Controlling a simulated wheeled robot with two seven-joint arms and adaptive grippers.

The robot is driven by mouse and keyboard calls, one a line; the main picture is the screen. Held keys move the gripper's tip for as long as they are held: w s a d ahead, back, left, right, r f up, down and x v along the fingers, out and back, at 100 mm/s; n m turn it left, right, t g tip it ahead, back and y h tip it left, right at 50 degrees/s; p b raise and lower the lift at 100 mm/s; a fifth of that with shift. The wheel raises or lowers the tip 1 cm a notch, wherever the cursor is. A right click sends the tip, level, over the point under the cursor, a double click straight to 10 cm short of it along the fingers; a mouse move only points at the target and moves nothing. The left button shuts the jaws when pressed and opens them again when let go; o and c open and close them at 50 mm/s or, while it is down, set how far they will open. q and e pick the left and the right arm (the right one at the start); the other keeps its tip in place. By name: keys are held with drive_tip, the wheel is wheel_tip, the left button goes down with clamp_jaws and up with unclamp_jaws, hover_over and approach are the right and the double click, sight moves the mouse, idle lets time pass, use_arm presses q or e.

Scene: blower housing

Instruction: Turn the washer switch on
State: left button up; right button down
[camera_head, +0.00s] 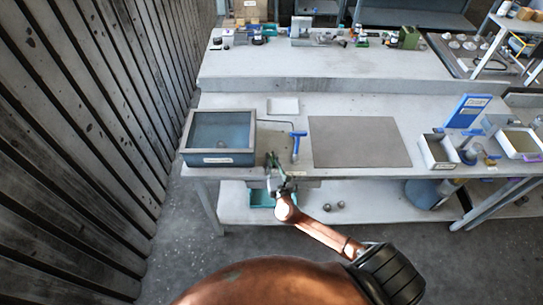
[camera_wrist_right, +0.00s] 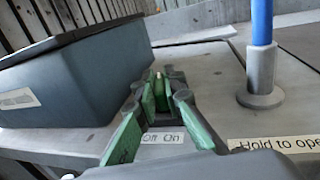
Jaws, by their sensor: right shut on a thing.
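The washer switch (camera_wrist_right: 158,92) is a small pale lever between the green-padded fingers of my right gripper (camera_wrist_right: 160,84) in the right wrist view. An "Off On" label (camera_wrist_right: 162,138) lies on the bench just in front of it. My right gripper also shows in the head view (camera_head: 272,161), at the bench's front edge just right of the washer basin. It is shut on the switch. The fingers hide much of the switch, and I cannot tell which way the lever leans. My left gripper is not in view.
The grey-blue washer basin (camera_head: 189,130) stands left of the gripper. A blue-handled tap (camera_head: 297,146) stands close to its right; a "Hold to open" label (camera_wrist_right: 278,144) is in front. A grey mat (camera_head: 360,142) and a white bin (camera_head: 438,152) are farther right.

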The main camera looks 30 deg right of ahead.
drive_tip(key=m+h, duration=0.1)
drive_tip(key=m+g+h, duration=0.1)
drive_tip(key=shift+a+h+p, duration=0.2)
drive_tip(key=shift+h+p, duration=0.1)
drive_tip(key=shift+h, duration=0.1)
drive_tip(key=m+g+h, duration=0.2)
drive_tip(key=h, duration=0.1)
drive_tip(key=shift+w+f+m+g, duration=0.1)
drive_tip(key=shift+m+g, duration=0.2)
drive_tip(key=shift+m, duration=0.1)
drive_tip(key=m+g+h+b, duration=0.2)
drive_tip(key=g+h, duration=0.1)
drive_tip(key=shift+m, duration=0.3)
drive_tip(key=shift+m+g+h+b, duration=0.3)
drive_tip(key=shift+m+g+h, duration=0.3)
drive_tip(key=shift+g, duration=0.2)
drive_tip(key=shift+d+g, duration=0.1)
drive_tip(key=shift+g, duration=0.2)
drive_tip(key=c, duration=2)
unclamp_jaws()
